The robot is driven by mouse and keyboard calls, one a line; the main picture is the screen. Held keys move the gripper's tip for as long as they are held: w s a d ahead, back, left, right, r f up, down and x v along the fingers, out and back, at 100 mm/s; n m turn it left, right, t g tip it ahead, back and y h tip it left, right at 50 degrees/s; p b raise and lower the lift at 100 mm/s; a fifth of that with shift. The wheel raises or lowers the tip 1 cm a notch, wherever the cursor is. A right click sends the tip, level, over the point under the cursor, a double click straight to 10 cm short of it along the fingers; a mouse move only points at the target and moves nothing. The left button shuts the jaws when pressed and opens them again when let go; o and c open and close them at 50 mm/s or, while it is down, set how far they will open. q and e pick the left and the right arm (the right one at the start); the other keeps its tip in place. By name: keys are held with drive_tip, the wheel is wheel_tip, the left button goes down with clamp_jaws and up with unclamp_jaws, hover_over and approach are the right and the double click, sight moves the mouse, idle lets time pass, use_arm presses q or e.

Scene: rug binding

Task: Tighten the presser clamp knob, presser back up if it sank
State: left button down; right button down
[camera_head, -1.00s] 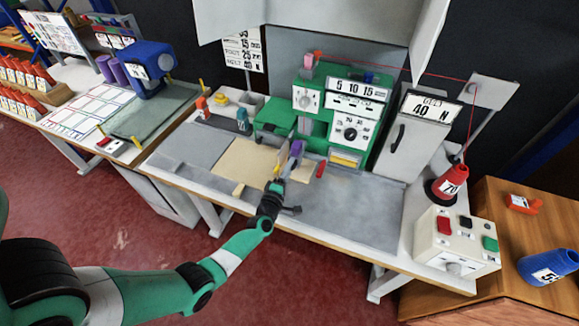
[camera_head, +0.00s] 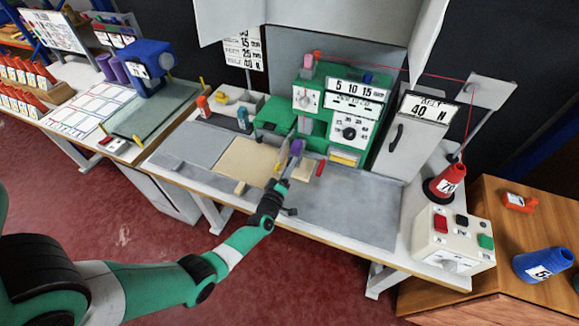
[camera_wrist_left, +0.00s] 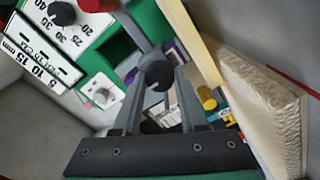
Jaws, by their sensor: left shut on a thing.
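The green binding machine (camera_head: 313,92) stands at the back of the bench. My left gripper (camera_head: 286,168) is in front of it, low over the bench. In the left wrist view, its two grey fingers (camera_wrist_left: 157,90) close around a small dark round knob (camera_wrist_left: 157,76) on a grey piece, which looks like the clamp knob. A grey bar (camera_wrist_left: 134,27) runs from it toward the machine. A purple piece (camera_head: 296,147) shows just beyond the fingertips in the head view. The presser's height is too small to tell. My right gripper is not in view.
A cream rug piece (camera_head: 245,163) lies left of the gripper, and its thick edge (camera_wrist_left: 265,105) is close in the wrist view. A red piece (camera_head: 320,168) lies to the right. The grey bench mat (camera_head: 350,208) is clear at the front right. A control box (camera_head: 453,238) stands at the right end.

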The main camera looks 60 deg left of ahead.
use_arm(q)
drive_tip(key=shift+c, duration=2.3)
unclamp_jaws()
drive_tip(key=p+v, duration=0.4)
drive_tip(key=v, duration=0.7)
drive_tip(key=shift+r, duration=0.1)
drive_tip(key=shift+s+d, duration=0.2)
drive_tip(key=shift+s, duration=0.05)
drive_tip(key=shift+w, duration=0.1)
